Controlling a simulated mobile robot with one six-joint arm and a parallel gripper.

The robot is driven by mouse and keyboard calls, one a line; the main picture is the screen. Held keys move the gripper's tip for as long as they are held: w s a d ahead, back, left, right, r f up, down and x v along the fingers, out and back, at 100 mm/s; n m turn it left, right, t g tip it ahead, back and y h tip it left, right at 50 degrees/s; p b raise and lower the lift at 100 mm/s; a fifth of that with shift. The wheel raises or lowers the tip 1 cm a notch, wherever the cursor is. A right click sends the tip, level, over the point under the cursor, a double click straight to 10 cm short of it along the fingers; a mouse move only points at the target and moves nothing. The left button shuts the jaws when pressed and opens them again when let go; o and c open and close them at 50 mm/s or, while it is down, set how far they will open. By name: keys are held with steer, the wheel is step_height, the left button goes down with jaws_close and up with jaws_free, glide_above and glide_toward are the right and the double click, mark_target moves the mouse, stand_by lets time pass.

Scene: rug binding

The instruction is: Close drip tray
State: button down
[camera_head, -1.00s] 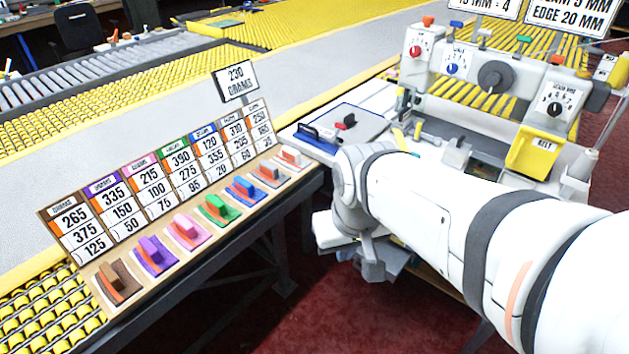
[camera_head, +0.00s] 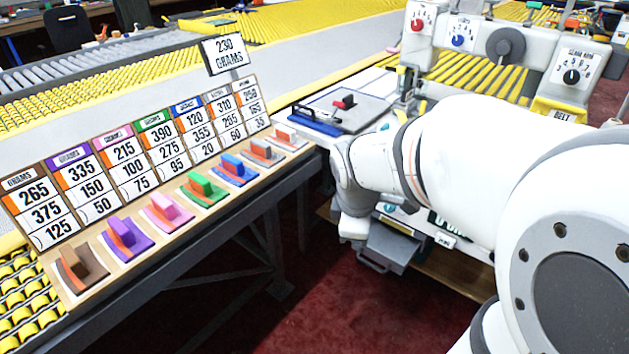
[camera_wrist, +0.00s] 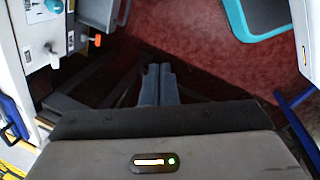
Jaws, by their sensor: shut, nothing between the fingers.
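A grey tray (camera_head: 388,248) with a bar handle on its front, which looks like the drip tray, sticks out below the machine in the head view. It stands out over the red carpet, just right of my wrist. My gripper (camera_wrist: 158,70) shows in the wrist view with its two grey-blue fingers together and empty, above dark bars and carpet. In the head view my wrist hangs beside the tray, and my fingers cannot be made out there. Whether they touch the tray cannot be told. My arm hides part of the machine.
A sloped rack (camera_head: 165,215) of coloured handled blocks and number cards stands at left. The white machine (camera_head: 470,65) with dials stands behind my arm. In the wrist view, a white panel with an orange-tipped lever (camera_wrist: 97,40) is at left. Open carpet (camera_head: 330,310) lies in front.

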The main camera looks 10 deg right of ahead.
steer(key=w+d+f+n+b, duration=0.3)
steer(key=f+n+b, duration=0.1)
steer(key=f, duration=0.5)
steer(key=w+d+f+n+b, duration=0.3)
steer(key=f+b, duration=0.4)
steer(key=f, duration=0.3)
steer(key=w+d+f+n+h+b, duration=0.1)
steer(key=w+d+f+n+b, duration=0.3)
steer(key=f, duration=0.5)
steer(key=shift+w+f+n+b, duration=0.25)
steer(key=shift+w+n+b, duration=0.55)
steer(key=shift+b, duration=0.45)
steer(key=shift+a, duration=0.1)
